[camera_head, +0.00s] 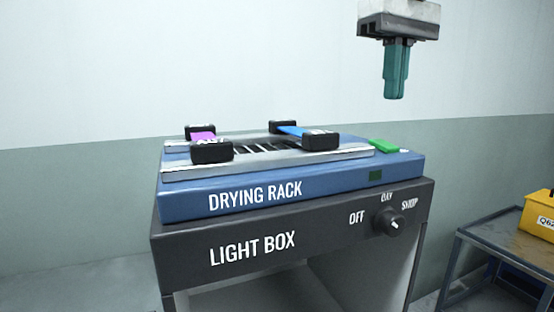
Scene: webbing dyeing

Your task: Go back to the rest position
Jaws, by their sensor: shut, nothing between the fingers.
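My gripper (395,84) hangs at the upper right, pointing down, with its teal fingers together and nothing between them. It is above and apart from the blue drying rack (330,184), near the rack's right end. The drying rack lies on top of the black light box (190,244). A purple webbing strip (202,136) and a blue webbing strip (289,131) lie on the rack, with black clamps at their ends.
A green button (384,146) is on the rack's right side. A metal table (480,236) with a yellow bin (540,215) stands at the right. The air around my gripper is clear.

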